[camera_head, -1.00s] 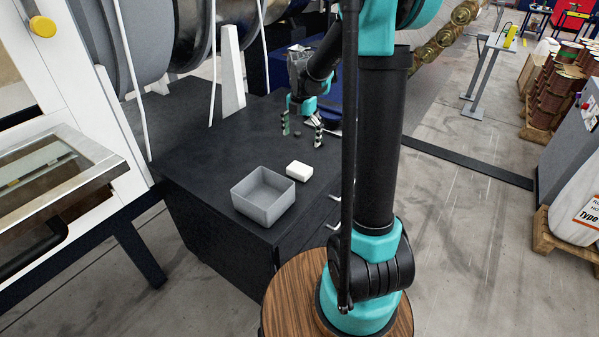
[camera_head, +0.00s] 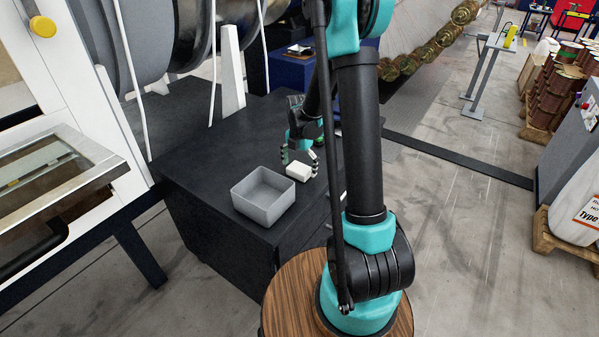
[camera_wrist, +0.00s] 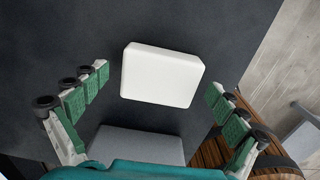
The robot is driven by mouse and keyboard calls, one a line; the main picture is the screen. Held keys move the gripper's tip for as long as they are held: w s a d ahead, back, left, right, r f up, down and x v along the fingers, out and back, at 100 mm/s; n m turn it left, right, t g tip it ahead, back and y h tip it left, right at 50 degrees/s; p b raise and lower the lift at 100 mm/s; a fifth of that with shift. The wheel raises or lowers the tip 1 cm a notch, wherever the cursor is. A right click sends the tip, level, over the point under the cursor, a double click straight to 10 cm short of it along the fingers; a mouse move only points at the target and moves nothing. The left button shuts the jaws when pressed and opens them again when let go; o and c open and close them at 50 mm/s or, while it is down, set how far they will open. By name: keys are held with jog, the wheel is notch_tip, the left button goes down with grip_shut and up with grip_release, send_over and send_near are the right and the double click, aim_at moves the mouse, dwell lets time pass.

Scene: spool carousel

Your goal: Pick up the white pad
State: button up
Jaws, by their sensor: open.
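The white pad (camera_head: 298,172) is a small white block lying on the dark cabinet top, just behind and right of the grey bin. In the wrist view the white pad (camera_wrist: 161,75) lies between and a little beyond my open fingers, apart from both. My gripper (camera_head: 300,160) is at the pad's far side in the head view, fingers spread to either side of it. In the wrist view my gripper (camera_wrist: 155,95) is open and empty, with green finger pads on each side.
An open grey bin (camera_head: 263,207) stands close to the pad, near the cabinet's front edge. The dark cabinet top (camera_head: 195,160) is clear to the left. A large machine with white upright posts (camera_head: 231,75) stands behind. A blue box (camera_head: 290,70) is at the back.

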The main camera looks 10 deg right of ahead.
aim_at(299, 168)
jog(key=shift+f, duration=0.25)
jog(key=shift+c, duration=0.6)
jog(key=c, duration=0.9)
jog(key=shift+r, duration=0.2)
notch_tip(299, 168, up, 20)
jog(key=shift+f, duration=0.1)
